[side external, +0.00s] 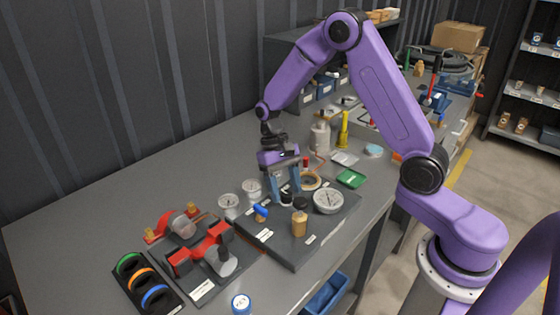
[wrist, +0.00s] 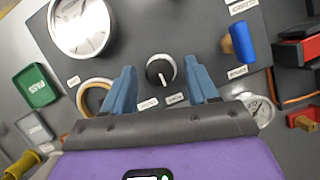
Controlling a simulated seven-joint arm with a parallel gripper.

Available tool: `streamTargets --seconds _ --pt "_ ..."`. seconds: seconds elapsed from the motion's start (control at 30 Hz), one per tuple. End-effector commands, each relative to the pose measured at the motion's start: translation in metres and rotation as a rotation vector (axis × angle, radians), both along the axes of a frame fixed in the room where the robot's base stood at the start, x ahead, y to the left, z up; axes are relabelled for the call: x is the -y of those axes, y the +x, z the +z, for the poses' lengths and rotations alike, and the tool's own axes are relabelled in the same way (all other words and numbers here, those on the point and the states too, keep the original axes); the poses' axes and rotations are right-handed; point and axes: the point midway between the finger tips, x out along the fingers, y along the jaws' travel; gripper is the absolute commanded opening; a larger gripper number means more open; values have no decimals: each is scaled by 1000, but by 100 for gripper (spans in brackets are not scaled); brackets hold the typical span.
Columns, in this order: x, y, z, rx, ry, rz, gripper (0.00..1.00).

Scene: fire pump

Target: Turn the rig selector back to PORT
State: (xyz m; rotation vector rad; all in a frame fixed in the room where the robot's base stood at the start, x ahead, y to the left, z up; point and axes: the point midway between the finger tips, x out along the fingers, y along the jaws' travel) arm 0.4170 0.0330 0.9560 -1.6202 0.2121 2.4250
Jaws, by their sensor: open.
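The selector appears as a round black knob (wrist: 160,70) with a white pointer line, set on a dark grey panel (wrist: 195,28). In the wrist view the pointer lies near upright in the picture, slightly tilted. Two small white labels sit below the knob; I cannot read them. My gripper (wrist: 162,72) is open, its two blue fingers on either side of the knob with a visible gap at each side. In the side external view my gripper (side external: 284,192) points down over the panel, and the knob (side external: 286,197) shows small and partly hidden by the fingers.
On the panel, a blue-handled valve (wrist: 242,40) stands right of the knob in the wrist view, and a large gauge (wrist: 82,25) to the left. A brass-coloured cylinder (side external: 299,222) stands near the fingers.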

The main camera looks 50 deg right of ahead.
Motion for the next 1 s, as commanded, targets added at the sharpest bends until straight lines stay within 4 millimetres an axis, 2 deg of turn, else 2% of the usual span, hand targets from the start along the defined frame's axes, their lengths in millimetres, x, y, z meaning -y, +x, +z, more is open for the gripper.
streamTargets --seconds 0.17,0.7,1.0 --pt "2 11 26 7 0 -1 58" --pt "14 52 129 5 -1 -1 58" --pt "17 61 153 2 -1 -1 58"
